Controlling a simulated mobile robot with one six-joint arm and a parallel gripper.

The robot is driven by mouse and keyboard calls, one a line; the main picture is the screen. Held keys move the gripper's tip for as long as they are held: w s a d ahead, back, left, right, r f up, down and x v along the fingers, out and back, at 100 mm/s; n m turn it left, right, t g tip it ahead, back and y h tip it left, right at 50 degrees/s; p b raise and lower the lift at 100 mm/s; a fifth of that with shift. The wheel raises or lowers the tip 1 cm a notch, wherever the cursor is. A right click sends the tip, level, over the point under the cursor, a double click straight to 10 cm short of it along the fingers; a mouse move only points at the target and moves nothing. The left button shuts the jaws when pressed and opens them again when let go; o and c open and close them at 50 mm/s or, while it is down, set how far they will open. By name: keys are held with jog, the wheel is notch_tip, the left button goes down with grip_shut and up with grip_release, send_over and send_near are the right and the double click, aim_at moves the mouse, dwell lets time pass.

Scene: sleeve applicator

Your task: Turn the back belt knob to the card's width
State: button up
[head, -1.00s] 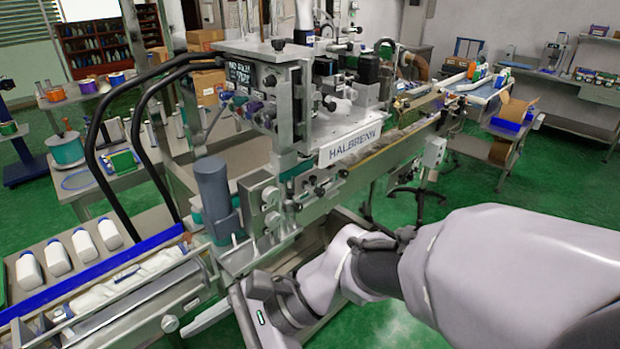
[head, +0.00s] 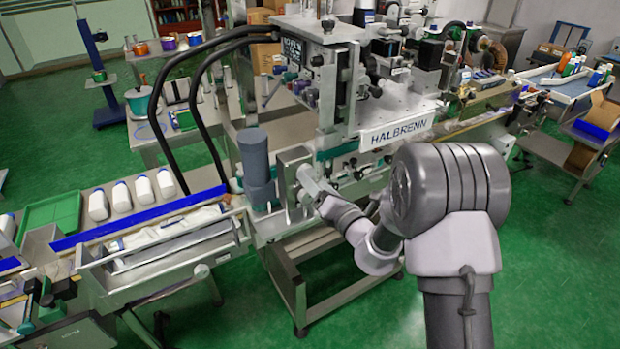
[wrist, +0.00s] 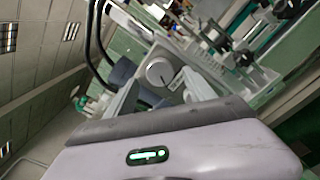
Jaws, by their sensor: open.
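In the wrist view a round pale grey knob (wrist: 158,71) with a dark mark on its face sits on a metal plate. My gripper (wrist: 160,86) is open, with a finger on either side of the knob in the picture; I cannot tell whether they touch it. In the head view my gripper (head: 309,184) is at the grey knob plate (head: 291,164) on the front of the labelling machine, and hides part of it. The knob's setting is too small to read, and I cannot make out a width card.
The HALBRENN machine (head: 395,131) stands behind my arm. A dark grey cylinder (head: 256,160) is just left of the plate.

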jog(key=x, duration=0.3)
jog(key=shift+w, duration=0.1)
grip_shut()
jog(key=c, duration=1.4)
grip_release()
jog(key=shift+o, duration=0.2)
jog(key=shift+n+b, duration=0.3)
